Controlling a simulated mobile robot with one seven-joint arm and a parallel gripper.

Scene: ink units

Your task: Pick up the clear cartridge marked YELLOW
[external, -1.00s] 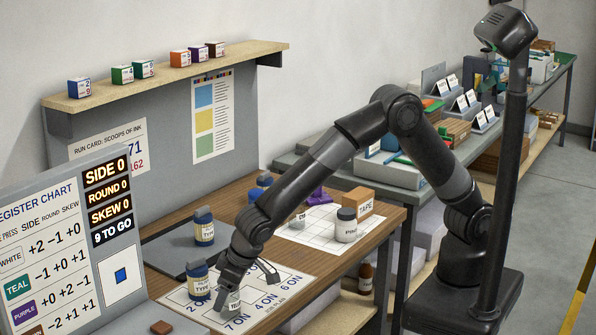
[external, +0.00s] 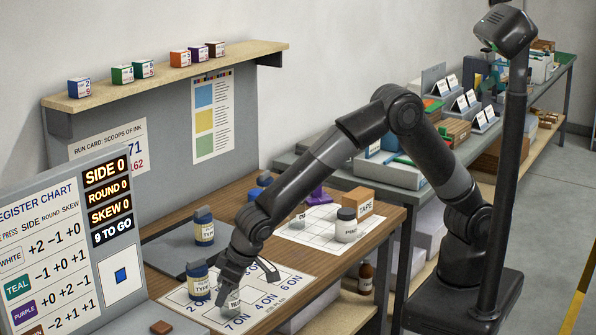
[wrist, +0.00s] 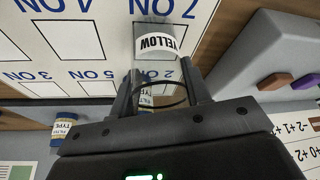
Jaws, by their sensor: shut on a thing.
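The clear cartridge marked YELLOW (wrist: 158,45) is between my gripper's fingertips in the wrist view, its label upside down. In the external view the cartridge (external: 234,300) shows as a small pale piece under the fingers, low over the printed plan sheet (external: 283,289). My gripper (external: 232,285) is shut on it. Whether the cartridge touches the sheet I cannot tell.
A white jar (external: 346,226) and a TAPE box (external: 357,202) are on the gridded sheet to the right. The register chart board (external: 60,250) is at left.

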